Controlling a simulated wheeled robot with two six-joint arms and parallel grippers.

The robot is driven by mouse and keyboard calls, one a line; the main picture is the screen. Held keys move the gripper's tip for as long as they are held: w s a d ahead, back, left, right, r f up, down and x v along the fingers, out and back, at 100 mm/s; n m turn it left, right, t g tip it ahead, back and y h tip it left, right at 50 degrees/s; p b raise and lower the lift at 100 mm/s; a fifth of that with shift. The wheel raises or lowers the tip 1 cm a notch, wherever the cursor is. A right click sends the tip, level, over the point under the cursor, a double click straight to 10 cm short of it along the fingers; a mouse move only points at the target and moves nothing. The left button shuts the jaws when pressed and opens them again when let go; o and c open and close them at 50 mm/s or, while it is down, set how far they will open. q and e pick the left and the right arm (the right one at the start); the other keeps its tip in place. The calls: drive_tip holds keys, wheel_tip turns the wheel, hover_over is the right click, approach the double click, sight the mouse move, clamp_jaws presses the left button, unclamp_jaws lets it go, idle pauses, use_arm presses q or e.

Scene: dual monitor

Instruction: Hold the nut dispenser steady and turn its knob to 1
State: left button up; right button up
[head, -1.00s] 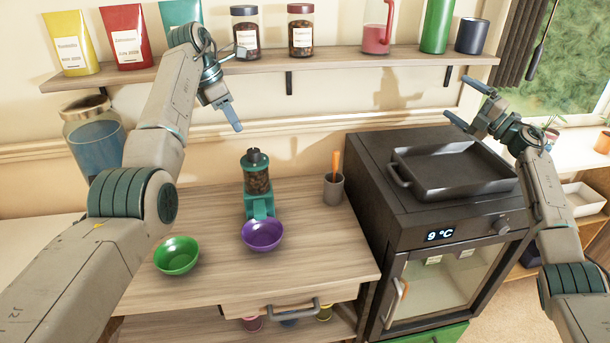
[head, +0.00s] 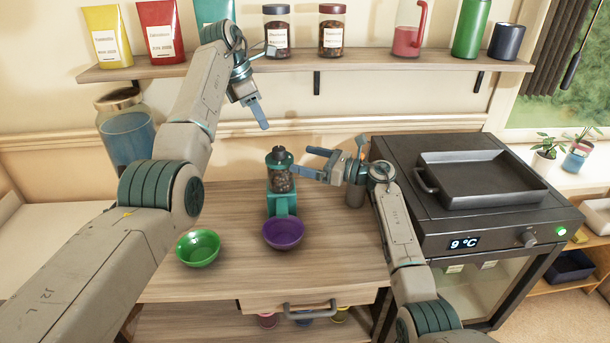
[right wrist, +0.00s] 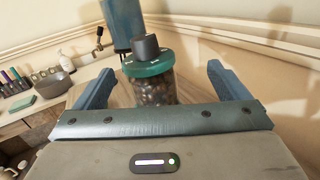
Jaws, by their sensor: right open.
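The nut dispenser (head: 281,184) stands upright on the wooden counter, with a teal base, a clear body of dark nuts and a teal lid. Its dark knob (head: 279,153) is on top; the right wrist view shows the knob (right wrist: 146,48) and small white marks on the lid, too small to read. My right gripper (head: 312,162) is open, just right of the dispenser's upper part. In the right wrist view the nut body (right wrist: 155,88) appears between its fingers; I see no clear contact. My left gripper (head: 260,113) is above and left of the knob, apart from it; its jaw opening is unclear.
A purple bowl (head: 284,233) sits in front of the dispenser, and a green bowl (head: 198,248) is to its left. A grey cup (head: 354,192) is behind my right arm. A shelf (head: 360,67) with jars runs above.

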sight(280, 169)
drive_tip(key=shift+n, duration=0.6)
drive_tip(key=shift+w+a+f, duration=0.3)
drive_tip(key=shift+a+f, duration=0.3)
drive_tip(key=shift+a, duration=0.7)
drive_tip(key=shift+w+a+f, duration=0.35)
drive_tip(key=shift+a+f, duration=0.3)
drive_tip(key=shift+a, duration=0.65)
drive_tip(key=shift+w+a+f, duration=0.3)
drive_tip(key=shift+a+f, duration=0.3)
drive_tip(key=shift+a, duration=0.7)
